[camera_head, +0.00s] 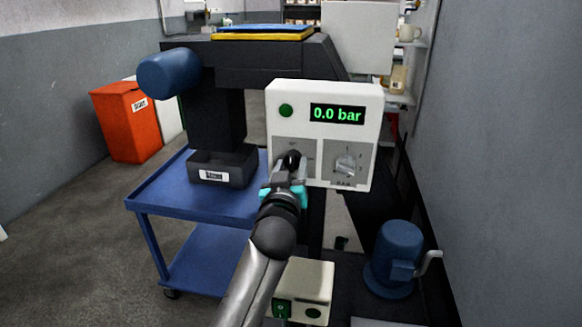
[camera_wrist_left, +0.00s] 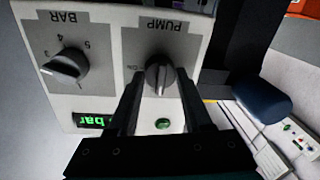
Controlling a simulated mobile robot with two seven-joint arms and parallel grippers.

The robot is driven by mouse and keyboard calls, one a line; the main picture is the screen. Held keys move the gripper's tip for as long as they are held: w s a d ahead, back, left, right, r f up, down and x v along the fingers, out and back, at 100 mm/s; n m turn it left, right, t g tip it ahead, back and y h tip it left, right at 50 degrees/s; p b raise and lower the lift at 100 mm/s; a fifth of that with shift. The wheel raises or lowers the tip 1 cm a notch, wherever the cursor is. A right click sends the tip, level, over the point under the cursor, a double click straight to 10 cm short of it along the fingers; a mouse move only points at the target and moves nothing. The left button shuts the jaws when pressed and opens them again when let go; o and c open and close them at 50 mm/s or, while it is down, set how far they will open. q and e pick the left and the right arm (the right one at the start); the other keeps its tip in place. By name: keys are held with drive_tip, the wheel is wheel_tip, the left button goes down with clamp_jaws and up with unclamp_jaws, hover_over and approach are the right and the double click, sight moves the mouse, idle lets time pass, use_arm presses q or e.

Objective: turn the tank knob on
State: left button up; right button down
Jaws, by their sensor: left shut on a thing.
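A white control panel (camera_head: 367,100) faces me, with a display (camera_head: 337,114) reading 0.0 bar and a green round button or lamp (camera_head: 286,110). In the left wrist view the panel is upside down. There a grey knob (camera_wrist_left: 158,78) sits beside the label PUMP, and a second knob (camera_wrist_left: 66,67) sits on a numbered dial marked BAR. I see no label reading tank. My left gripper (camera_head: 290,168) is at the panel's lower left, its fingers around the PUMP knob and shut on it. In the head view the gripper mostly covers that knob. My right gripper is out of view.
A blue cart (camera_head: 160,196) carries an open black box (camera_head: 226,167) left of the panel. A blue device with a crank (camera_head: 397,250) stands at lower right. A small pale box with a green switch (camera_head: 312,275) is below. A red bin (camera_head: 127,120) stands far left.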

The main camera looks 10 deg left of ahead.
use_arm(q)
clamp_jaws()
drive_tip(key=shift+m+p, duration=0.55)
drive_tip(key=shift+m, duration=0.25)
drive_tip(key=m+p, duration=0.2)
drive_tip(key=m, duration=0.3)
drive_tip(key=m+p, duration=0.1)
drive_tip(key=m, duration=0.5)
drive_tip(key=shift+t+h+p, duration=0.3)
drive_tip(key=shift+p, duration=0.05)
drive_tip(key=m+p, duration=0.1)
drive_tip(key=m, duration=0.5)
drive_tip(key=shift+a+h, duration=0.1)
drive_tip(key=shift+h, duration=0.2)
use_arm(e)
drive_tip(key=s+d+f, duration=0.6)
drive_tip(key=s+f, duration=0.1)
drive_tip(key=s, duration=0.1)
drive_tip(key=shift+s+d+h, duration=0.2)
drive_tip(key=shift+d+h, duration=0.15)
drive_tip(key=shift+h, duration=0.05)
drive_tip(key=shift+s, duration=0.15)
